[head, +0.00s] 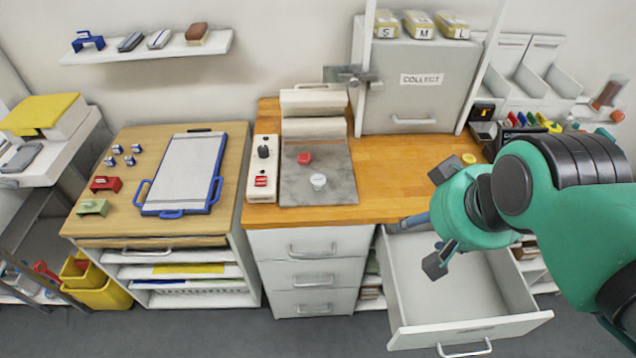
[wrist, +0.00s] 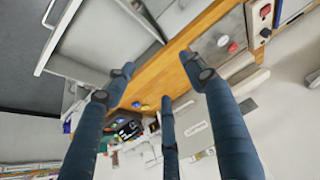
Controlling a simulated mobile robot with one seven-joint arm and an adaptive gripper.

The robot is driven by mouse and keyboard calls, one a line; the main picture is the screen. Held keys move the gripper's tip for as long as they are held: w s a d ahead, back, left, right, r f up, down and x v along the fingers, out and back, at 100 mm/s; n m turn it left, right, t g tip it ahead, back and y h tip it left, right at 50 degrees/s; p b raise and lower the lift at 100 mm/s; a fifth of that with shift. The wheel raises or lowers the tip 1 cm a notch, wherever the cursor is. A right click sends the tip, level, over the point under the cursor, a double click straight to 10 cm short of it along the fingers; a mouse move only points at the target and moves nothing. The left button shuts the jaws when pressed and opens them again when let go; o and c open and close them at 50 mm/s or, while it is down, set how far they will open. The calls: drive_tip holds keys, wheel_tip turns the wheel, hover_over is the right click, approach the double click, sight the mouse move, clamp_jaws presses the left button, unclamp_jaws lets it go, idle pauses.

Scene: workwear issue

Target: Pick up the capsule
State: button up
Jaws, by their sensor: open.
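I cannot tell for sure which thing is the capsule. A clear and brown tube with a red end (head: 607,93) at the right wall is the most capsule-like shape in the head view. My gripper (head: 425,222) has its blue-grey, dark-tipped fingers spread, with nothing between them. It hangs over the front edge of the wooden counter (head: 400,190), above the left side of the pulled-out drawer (head: 490,322). In the wrist view my gripper (wrist: 160,80) is also open and empty. The visible drawer floor is bare; my arm hides part of it.
A metal plate (head: 325,180) on the counter holds a red and a white round piece, beside a control box (head: 263,168). A grey COLLECT cabinet (head: 410,90) stands behind. A yellow disc (head: 468,159) lies at the counter's right. A clipboard (head: 185,170) lies on the left cabinet.

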drive_tip(key=w+a+r+n+g+p, duration=0.1)
drive_tip(key=w+a+n+p, duration=0.2)
drive_tip(key=w, duration=0.6)
drive_tip(key=w+a+r+n+g+p, duration=0.1)
drive_tip(key=w+a+p, duration=0.3)
drive_tip(key=w, duration=0.5)
drive_tip(key=w+a+f+n+g+p, duration=0.1)
drive_tip(key=w+a+f+n+p, duration=0.1)
drive_tip(key=w+a+f+p, duration=0.2)
drive_tip(key=w+a+f+n+g+y+p, duration=0.1)
drive_tip(key=w+a+f+n+p, duration=0.2)
drive_tip(key=w+f, duration=0.5)
drive_tip(key=w+a+p, duration=0.1)
drive_tip(key=w+a, duration=0.1)
drive_tip(key=w, duration=0.1)
drive_tip(key=shift+g, duration=0.3)
drive_tip(key=shift+f, duration=0.15)
hover_over(318, 179)
drive_tip(key=shift+s+d+f, duration=0.1)
drive_tip(key=shift+s+f, duration=0.05)
drive_tip(key=shift+f, duration=1.95)
drive_tip(key=shift+s+d+f, duration=0.1)
drive_tip(key=shift+s+f, duration=0.05)
drive_tip(key=shift+f, duration=1.9)
